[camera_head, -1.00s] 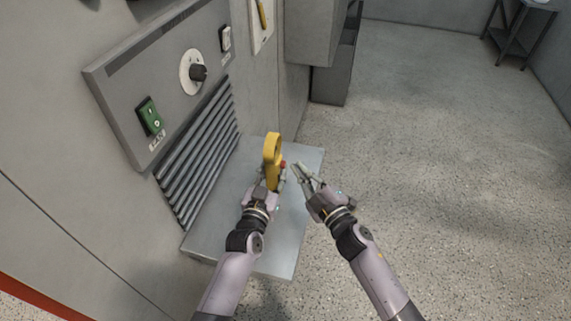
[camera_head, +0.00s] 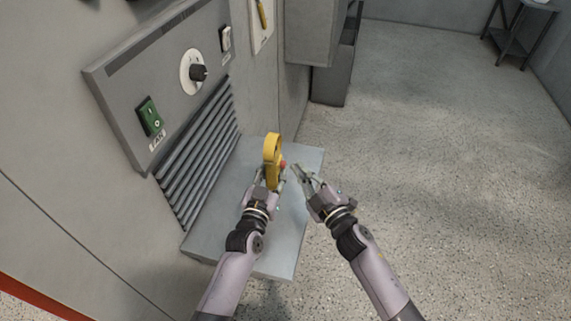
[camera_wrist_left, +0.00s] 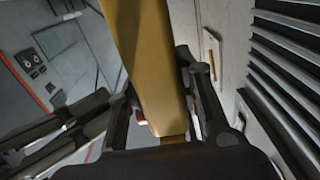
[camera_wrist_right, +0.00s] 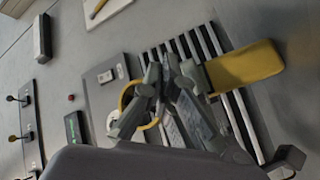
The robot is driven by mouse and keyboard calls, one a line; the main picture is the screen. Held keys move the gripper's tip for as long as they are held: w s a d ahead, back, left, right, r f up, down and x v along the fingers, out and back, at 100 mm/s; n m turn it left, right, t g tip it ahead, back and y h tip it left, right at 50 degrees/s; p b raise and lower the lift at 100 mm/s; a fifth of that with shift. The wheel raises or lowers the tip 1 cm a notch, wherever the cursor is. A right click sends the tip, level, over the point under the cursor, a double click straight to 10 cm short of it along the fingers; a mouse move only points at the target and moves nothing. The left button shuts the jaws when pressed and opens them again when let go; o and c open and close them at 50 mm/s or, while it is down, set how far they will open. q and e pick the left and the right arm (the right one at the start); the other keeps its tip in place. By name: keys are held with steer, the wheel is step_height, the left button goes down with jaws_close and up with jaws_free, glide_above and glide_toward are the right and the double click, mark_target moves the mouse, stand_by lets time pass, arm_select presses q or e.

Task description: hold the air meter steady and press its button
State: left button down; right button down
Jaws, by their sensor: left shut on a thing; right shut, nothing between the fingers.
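The yellow air meter (camera_head: 271,155) stands upright above the grey shelf, held by my left gripper (camera_head: 271,186), which is shut on its lower part. Its red button (camera_head: 283,164) faces right, towards my right gripper. My right gripper (camera_head: 298,170) is shut and empty, just right of the button, with a small gap seen from the head. In the left wrist view the meter's yellow body (camera_wrist_left: 148,65) fills the middle between the fingers. In the right wrist view the meter's yellow body (camera_wrist_right: 243,68) shows behind my right fingers, which hide its middle and the button.
The grey shelf (camera_head: 225,220) lies below both grippers. Open floor lies to the right.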

steer(key=shift+a, duration=0.15)
steer(key=shift+w+a, duration=0.15)
steer(key=shift+a, duration=0.15)
steer(key=shift+w+a, duration=0.15)
steer(key=shift+a, duration=0.35)
stand_by(0.8)
steer(key=shift+d, duration=0.1)
steer(key=shift+s+d, duration=0.3)
steer(key=shift+d, duration=0.5)
steer(key=d, duration=0.1)
steer(key=s+d, duration=0.1)
steer(key=d, duration=0.2)
steer(key=shift+s+d, duration=0.3)
steer(key=shift+d, duration=0.1)
stand_by(0.4)
